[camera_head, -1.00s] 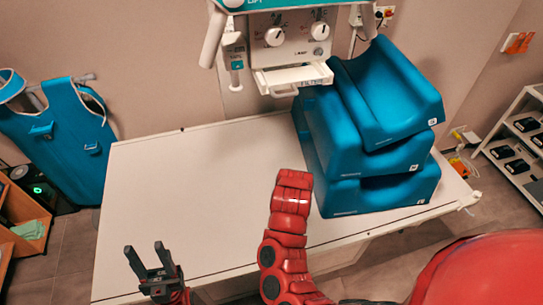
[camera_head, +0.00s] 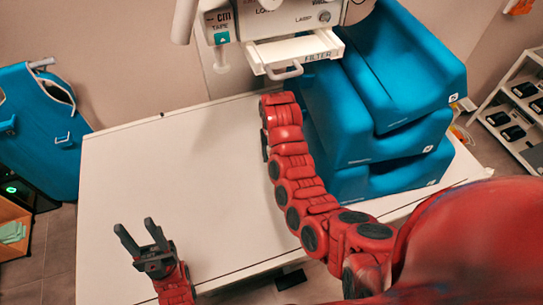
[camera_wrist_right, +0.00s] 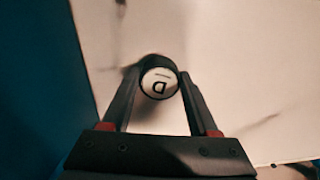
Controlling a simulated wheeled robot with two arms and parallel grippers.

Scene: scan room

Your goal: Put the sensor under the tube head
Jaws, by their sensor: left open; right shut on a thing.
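The tube head (camera_head: 290,25) hangs at the top of the head view, above the back of the white table, with a filter tray at its underside. My right gripper (camera_wrist_right: 158,76) is shut on a small round dark thing with a white face and a letter on it, which I take for the sensor (camera_wrist_right: 159,84). It is above the pale table surface. In the head view my red right arm hides that gripper and the sensor, near the tray's lower left. My left gripper (camera_head: 135,225) is open and empty over the table's front left.
Stacked blue cushions (camera_head: 375,120) stand on the right part of the white table (camera_head: 170,150), close beside my right arm. A blue apron-like thing (camera_head: 40,130) hangs at left. A shelf (camera_head: 515,115) stands at right. The left and middle tabletop is clear.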

